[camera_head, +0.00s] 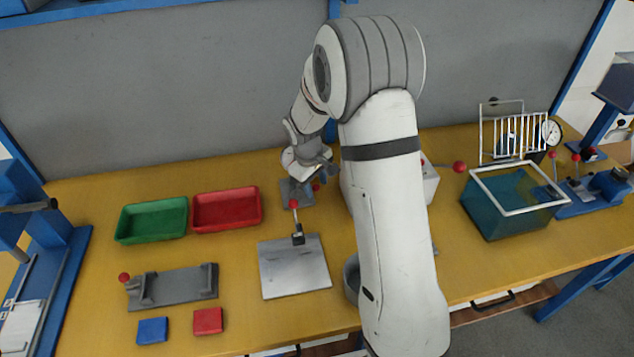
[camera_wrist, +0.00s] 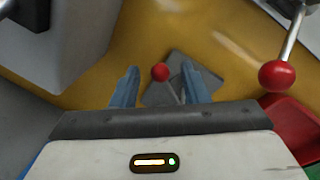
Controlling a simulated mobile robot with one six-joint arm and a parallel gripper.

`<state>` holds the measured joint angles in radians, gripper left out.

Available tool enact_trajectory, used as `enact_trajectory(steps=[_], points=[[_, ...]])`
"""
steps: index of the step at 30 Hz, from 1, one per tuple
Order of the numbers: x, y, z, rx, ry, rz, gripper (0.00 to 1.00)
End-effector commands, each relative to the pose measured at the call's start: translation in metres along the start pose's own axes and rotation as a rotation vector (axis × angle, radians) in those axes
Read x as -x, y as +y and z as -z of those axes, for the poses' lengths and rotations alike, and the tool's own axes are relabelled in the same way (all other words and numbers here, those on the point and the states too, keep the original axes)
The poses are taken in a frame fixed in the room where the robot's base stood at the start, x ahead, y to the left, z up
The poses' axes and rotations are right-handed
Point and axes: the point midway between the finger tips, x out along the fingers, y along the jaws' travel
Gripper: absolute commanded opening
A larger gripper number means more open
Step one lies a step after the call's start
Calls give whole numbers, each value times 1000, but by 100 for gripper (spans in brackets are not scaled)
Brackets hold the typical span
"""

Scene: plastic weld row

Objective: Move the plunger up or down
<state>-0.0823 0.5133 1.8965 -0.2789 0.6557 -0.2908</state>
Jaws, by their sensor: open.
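A small red ball knob (camera_wrist: 160,72), apparently the plunger's, stands over a grey base plate (camera_wrist: 160,92) in the wrist view. In the head view the knob (camera_head: 316,187) shows beside the grey base (camera_head: 297,191), below my gripper (camera_head: 322,167). My gripper, also in the wrist view (camera_wrist: 158,80), is open, with its blue-grey fingers on either side of the knob in the picture. I cannot tell whether they touch it or how far above it they are. The plunger's shaft is hidden behind the knob.
A lever with a red ball (camera_wrist: 277,76) rises close on the right in the wrist view. A white box (camera_wrist: 65,40) stands at left. The red tray (camera_head: 227,209) and green tray (camera_head: 152,219) lie left of my arm. A teal tank (camera_head: 512,205) stands right.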

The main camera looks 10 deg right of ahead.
Motion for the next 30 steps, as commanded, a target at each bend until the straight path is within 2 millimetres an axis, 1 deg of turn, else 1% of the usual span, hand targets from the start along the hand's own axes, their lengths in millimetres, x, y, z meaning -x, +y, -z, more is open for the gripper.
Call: enact_trajectory(steps=[3,18,27,30], points=[[0,0,0,0,0,0,40],[0,-1,0,1,0,0,0],[1,-1,0,1,0,0,0],[8,1,1,1,1,0,0]])
